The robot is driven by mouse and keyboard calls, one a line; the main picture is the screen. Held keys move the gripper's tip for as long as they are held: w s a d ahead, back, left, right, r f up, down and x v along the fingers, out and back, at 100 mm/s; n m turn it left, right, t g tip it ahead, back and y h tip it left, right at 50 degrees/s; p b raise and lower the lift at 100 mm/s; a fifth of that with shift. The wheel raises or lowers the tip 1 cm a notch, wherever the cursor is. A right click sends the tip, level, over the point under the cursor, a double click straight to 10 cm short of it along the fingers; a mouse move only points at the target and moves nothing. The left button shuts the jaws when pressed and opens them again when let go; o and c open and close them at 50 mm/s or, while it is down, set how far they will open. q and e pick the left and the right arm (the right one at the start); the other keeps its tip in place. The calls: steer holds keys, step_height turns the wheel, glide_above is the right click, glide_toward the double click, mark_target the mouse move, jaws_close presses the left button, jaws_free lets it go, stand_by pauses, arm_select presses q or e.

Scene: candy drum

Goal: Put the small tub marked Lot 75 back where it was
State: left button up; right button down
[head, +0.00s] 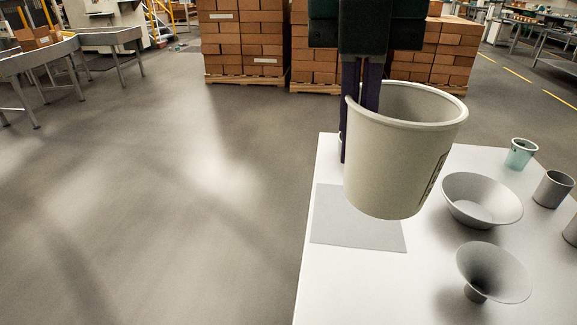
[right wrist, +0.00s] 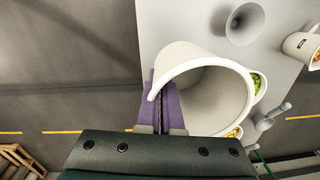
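A whitish tub (head: 395,155) hangs upright in the head view, its inside bare as far as it shows. A dark-edged label is seen edge-on at its right side; I cannot read it. My right gripper (head: 356,95) is shut on the tub's left rim, one finger inside and one outside. In the right wrist view the purple fingers (right wrist: 164,88) pinch the wall of the same tub (right wrist: 188,62). The tub appears above a flat grey square (head: 355,228) on the white table (head: 320,285). My left gripper is not in view.
To the right on the table are a wide grey bowl (head: 482,200), a grey funnel (head: 494,273), a pale green cup (head: 520,154) and a grey cup (head: 553,189). The wrist view shows a labelled tub with orange pieces (right wrist: 299,46). Open floor lies left.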

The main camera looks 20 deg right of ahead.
steer(key=f+n, duration=0.2)
steer(key=n, duration=0.2)
steer(key=shift+s+d+f+n+b, duration=0.1)
steer(key=shift+d+f+n+b, duration=0.2)
steer(key=shift+f, duration=0.1)
step_height(320, 180, down, 16)
steer(key=shift+b, duration=1.05)
steer(key=shift+f+b, duration=0.4)
steer(key=shift+f, duration=1.45)
steer(key=shift+f, duration=0.2)
steer(key=c, duration=1.1)
jaws_free()
steer(key=shift+r, duration=0.55)
steer(key=r, duration=0.3)
steer(key=r+p, duration=0.1)
steer(key=r, duration=0.3)
steer(key=r+p, duration=0.1)
steer(key=r, duration=0.3)
steer(key=shift+a+r, duration=0.15)
steer(key=shift+a, duration=0.15)
